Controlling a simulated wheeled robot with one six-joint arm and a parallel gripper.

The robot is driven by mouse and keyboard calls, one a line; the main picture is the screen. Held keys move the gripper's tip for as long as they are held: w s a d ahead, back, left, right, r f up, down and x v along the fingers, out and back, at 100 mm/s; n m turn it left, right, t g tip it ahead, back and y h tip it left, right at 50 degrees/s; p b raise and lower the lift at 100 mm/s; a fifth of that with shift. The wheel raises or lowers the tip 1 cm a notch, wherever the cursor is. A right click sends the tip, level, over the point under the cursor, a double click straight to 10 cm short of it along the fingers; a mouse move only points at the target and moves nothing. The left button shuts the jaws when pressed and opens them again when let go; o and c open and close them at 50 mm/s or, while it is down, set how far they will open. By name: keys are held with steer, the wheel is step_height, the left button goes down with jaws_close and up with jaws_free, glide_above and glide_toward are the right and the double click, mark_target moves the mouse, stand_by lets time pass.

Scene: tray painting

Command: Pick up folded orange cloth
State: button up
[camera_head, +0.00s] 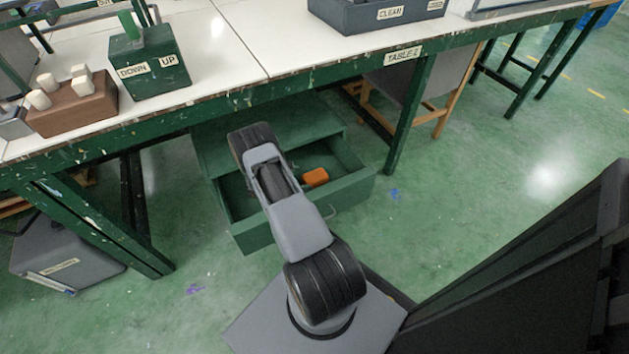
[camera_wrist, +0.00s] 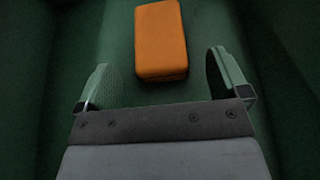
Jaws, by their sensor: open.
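The folded orange cloth (camera_head: 316,177) lies in the open green drawer (camera_head: 349,194) under the table. In the wrist view the cloth (camera_wrist: 160,41) is a rounded orange block on the drawer floor, just beyond my fingertips and roughly centred between them. My gripper (camera_wrist: 164,82) is open and empty, its two green-grey fingers spread wider than the cloth. I cannot tell its exact height above the drawer floor. In the head view my arm reaches over the drawer and hides the gripper and part of the drawer's inside.
The drawer walls stand close around my gripper. Above is the white table top (camera_head: 290,38) with its green edge. On it are a green DOWN/UP box (camera_head: 150,75), a brown block with pegs (camera_head: 75,104) and a grey CLEAN bin (camera_head: 360,17). A grey canister (camera_head: 65,262) stands on the floor at left.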

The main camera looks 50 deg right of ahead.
mark_target(309, 178)
steer(key=shift+b+x, duration=1.2)
steer(key=shift+x, duration=1.65)
steer(key=shift+c, duration=0.2)
steer(key=c, duration=1)
steer(key=shift+o, duration=0.2)
